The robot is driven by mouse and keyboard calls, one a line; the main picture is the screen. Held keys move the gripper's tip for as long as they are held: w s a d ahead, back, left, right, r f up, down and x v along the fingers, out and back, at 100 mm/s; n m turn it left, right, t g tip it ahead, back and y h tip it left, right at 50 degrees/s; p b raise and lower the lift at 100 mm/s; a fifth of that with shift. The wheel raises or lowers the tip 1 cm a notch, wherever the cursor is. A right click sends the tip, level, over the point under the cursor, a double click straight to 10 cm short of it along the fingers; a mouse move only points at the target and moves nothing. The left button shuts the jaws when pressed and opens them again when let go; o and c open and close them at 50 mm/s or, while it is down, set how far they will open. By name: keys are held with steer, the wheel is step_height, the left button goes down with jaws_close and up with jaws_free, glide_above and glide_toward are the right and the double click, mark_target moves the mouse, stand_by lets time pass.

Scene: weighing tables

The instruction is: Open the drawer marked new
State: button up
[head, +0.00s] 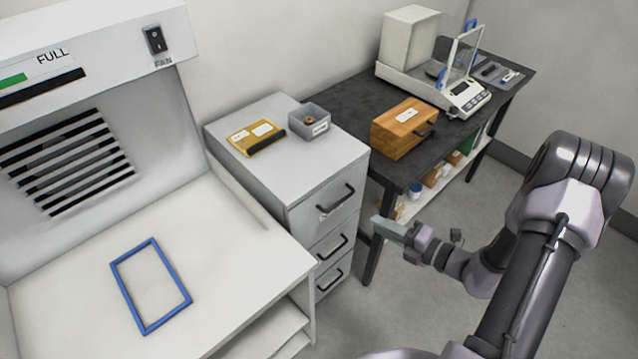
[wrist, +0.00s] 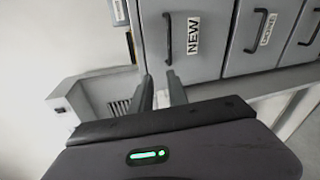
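The drawer marked NEW (wrist: 209,55) is the top drawer of a grey cabinet; its front (head: 310,215) also shows in the head view. It looks shut. Its dark bar handle (wrist: 168,40) is in front of my gripper (wrist: 161,82) in the wrist view and shows in the head view (head: 336,202). My gripper is open, its two fingers apart with nothing between them. In the head view my gripper (head: 382,226) is to the right of the cabinet front. The fingertips are close to the handle's end in the wrist view; I cannot tell whether they touch it.
Two lower drawers (head: 325,250) look shut. A dark table (head: 350,98) with a wooden box (head: 402,130) and a balance (head: 462,95) is behind. Floor shows right of the cabinet.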

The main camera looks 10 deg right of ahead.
mark_target(339, 202)
steer(key=w+a+f+m+b, duration=0.1)
steer(key=w+a+f, duration=0.1)
steer(key=w, duration=0.2)
steer(key=w+a+f+b, duration=0.1)
steer(key=w+a+f, duration=0.1)
steer(key=w, duration=0.3)
steer(key=w+a+f+m+h+b, duration=0.1)
steer(key=w+a+f+b, duration=0.1)
steer(key=w+a, duration=0.2)
steer(key=shift+w+a+f+m+t, duration=0.1)
steer(key=shift+w+a+m+t, duration=0.2)
steer(key=shift+t, duration=0.1)
steer(key=shift+c, duration=0.2)
jaws_close()
stand_by(0.6)
